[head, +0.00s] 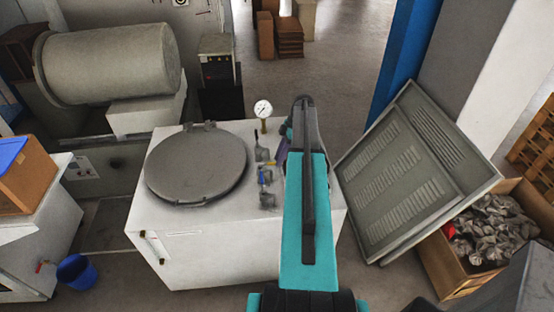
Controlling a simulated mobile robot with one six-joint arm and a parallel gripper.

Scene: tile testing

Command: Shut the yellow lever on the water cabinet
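The water cabinet (215,255) is a white box with a round grey lid (196,162) on top. A row of small grey valves (262,155) stands on its top, to the right of the lid. One valve carries a blue handle (263,180). A small yellowish bit by the valves, close to my arm, may be the yellow lever (271,163); it is too small to tell its position. My teal arm reaches up over the cabinet's right side. My gripper (284,146) is mostly hidden behind the arm, close to the valves. Whether it touches anything cannot be seen.
A pressure gauge (263,110) rises behind the valves. A grey louvred panel (410,175) leans at the right, beside a carton of grey pieces (490,230). A big grey cylinder (110,62) lies at back left. A blue bucket (76,270) stands on the floor at left.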

